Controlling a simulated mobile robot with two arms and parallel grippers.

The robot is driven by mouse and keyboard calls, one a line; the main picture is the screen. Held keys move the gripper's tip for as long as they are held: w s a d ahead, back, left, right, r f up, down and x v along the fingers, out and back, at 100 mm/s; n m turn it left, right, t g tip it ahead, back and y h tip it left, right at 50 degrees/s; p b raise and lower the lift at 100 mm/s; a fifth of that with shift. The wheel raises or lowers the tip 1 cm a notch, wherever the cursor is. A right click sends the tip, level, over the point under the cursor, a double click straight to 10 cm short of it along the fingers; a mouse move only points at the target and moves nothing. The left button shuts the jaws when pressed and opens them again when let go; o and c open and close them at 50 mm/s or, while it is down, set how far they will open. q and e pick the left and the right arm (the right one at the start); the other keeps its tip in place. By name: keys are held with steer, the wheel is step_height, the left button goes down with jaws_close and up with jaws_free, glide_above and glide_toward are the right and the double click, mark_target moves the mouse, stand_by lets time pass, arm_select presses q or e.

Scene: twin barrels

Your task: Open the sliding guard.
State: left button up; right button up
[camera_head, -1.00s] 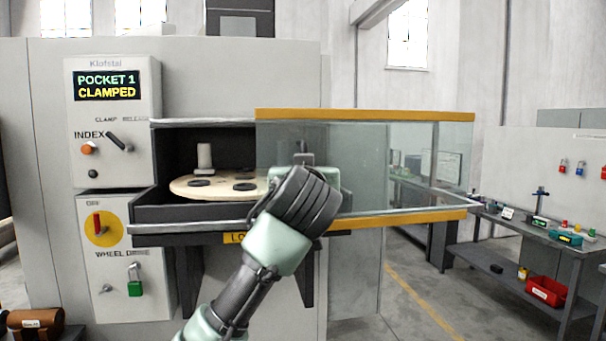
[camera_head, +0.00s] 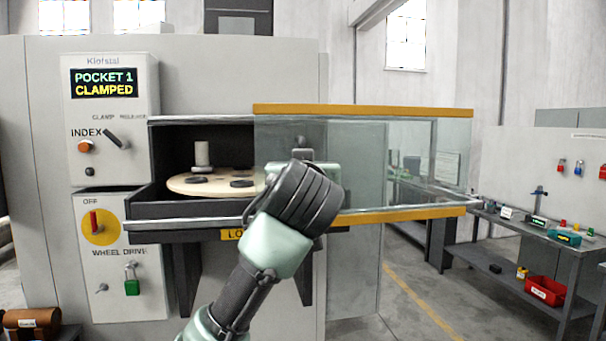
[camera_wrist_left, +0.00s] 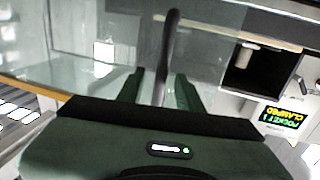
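The sliding guard (camera_head: 395,160) is a clear panel with orange-yellow rails at top and bottom. It stands to the right, reaching past the machine's right edge. The left part of the machine bay is uncovered, with a pale round wheel (camera_head: 215,184) inside. A grey upright handle (camera_wrist_left: 168,45) on the guard shows in the left wrist view. My left gripper (camera_wrist_left: 160,82) is at the handle, one dark green finger on each side, with gaps visible beside the bar. In the head view my wrist hides the fingers. My right gripper is in neither view.
A control panel (camera_head: 112,120) left of the bay reads "POCKET 1 CLAMPED". A workbench (camera_head: 525,237) with tools and a red bin (camera_head: 545,290) stands at the right.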

arm_select(q)
steer(key=s, duration=0.1)
steer(key=s+b, duration=0.1)
steer(key=s, duration=0.1)
steer(key=s+b, duration=0.1)
steer(key=s, duration=0.1)
steer(key=shift+s+d, duration=0.15)
steer(key=shift+d, duration=0.15)
